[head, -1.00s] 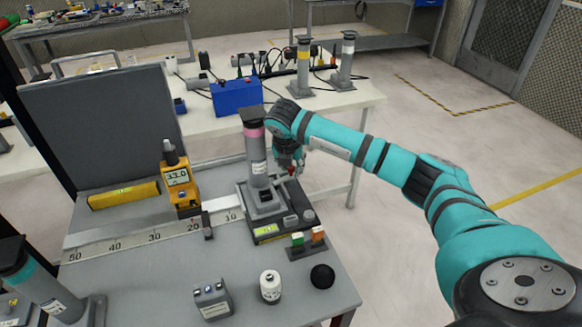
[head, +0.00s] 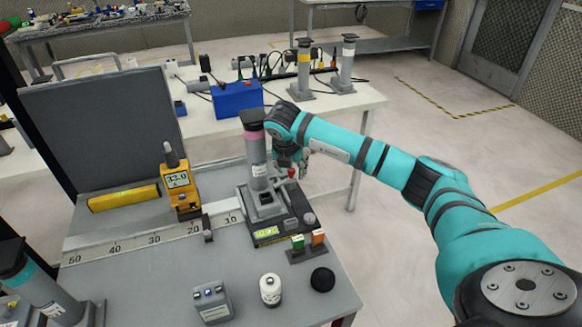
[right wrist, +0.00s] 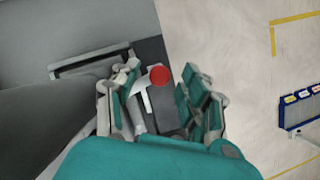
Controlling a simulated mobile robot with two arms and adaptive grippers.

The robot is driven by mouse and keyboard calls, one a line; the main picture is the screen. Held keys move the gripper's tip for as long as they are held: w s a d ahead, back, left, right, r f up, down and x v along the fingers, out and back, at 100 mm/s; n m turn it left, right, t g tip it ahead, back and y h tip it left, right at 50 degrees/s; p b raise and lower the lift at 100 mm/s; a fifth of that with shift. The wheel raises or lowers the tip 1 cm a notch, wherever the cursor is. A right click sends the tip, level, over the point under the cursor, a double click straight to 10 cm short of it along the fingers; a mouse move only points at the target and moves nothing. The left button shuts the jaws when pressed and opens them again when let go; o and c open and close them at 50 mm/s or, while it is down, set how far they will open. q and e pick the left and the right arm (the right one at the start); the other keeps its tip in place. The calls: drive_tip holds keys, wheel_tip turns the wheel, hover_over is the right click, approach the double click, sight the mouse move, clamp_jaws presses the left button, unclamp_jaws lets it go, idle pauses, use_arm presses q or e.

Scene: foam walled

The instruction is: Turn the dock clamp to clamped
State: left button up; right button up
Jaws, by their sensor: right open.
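The dock (head: 268,232) is a dark base with a yellow-green display on the grey bench, holding an upright grey cylinder (head: 258,170) with a pink band. The clamp lever's red knob (head: 291,172) shows at the dock's far right side. In the right wrist view, the red knob (right wrist: 159,76) tops a pale lever (right wrist: 143,100). My right gripper (head: 299,167) is behind the dock's right side, partly hidden by its own wrist. Its teal fingers (right wrist: 160,70) are open, one on each side of the knob, with gaps visible. My left gripper is out of view.
Clear floor lies beyond the bench's right edge.

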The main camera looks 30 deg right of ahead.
drive_tip(key=v, duration=1.2)
drive_tip(key=shift+f, duration=0.15)
